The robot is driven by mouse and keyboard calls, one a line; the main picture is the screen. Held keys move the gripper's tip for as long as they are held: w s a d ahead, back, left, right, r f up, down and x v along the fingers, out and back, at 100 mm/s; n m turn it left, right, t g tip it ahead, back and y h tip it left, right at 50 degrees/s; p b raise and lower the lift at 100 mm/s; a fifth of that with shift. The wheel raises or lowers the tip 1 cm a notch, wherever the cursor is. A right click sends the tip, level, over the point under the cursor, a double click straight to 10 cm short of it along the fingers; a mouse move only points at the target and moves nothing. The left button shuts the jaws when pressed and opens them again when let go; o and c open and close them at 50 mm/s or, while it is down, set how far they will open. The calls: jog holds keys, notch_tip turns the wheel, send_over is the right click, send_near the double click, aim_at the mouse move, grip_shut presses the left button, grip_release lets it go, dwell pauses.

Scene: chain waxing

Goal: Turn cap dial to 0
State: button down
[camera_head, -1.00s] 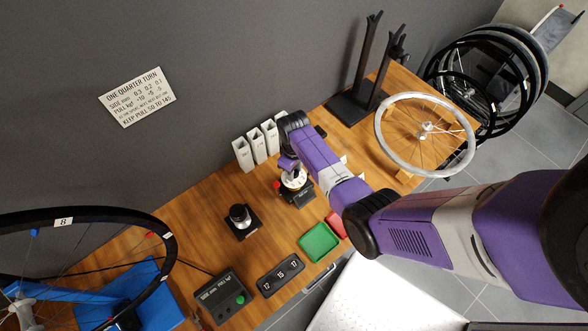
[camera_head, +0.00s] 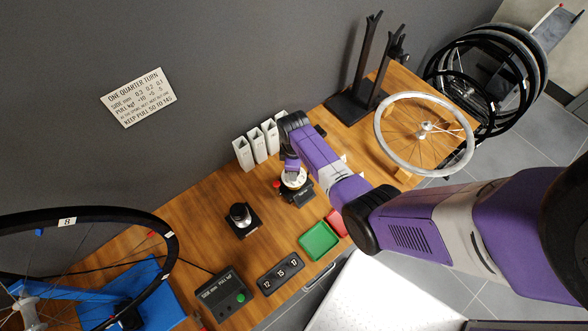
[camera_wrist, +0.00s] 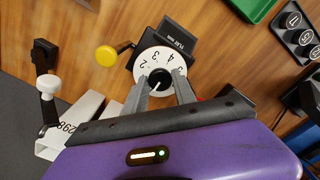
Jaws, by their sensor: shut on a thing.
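The cap dial is a white numbered disc (camera_wrist: 147,62) with a black knob (camera_wrist: 160,79) at its centre. In the wrist view my gripper (camera_wrist: 160,83) has its two grey fingers closed on the knob from both sides. A pale pointer line shows on the knob, and the near part of the disc is hidden by the fingers. In the head view my gripper (camera_head: 292,168) stands over the dial (camera_head: 295,180), mostly covering it.
A black labelled block (camera_wrist: 183,42) adjoins the dial. A yellow knob (camera_wrist: 106,56) on a black lever stands beside it. White upright boxes (camera_head: 257,145) stand against the wall. A green tray (camera_head: 319,241) lies in front. Bare wood lies between the dial and a black-based device (camera_head: 241,220).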

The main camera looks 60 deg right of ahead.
jog(key=c, duration=1)
grip_release()
jog(key=shift+r, duration=3.95)
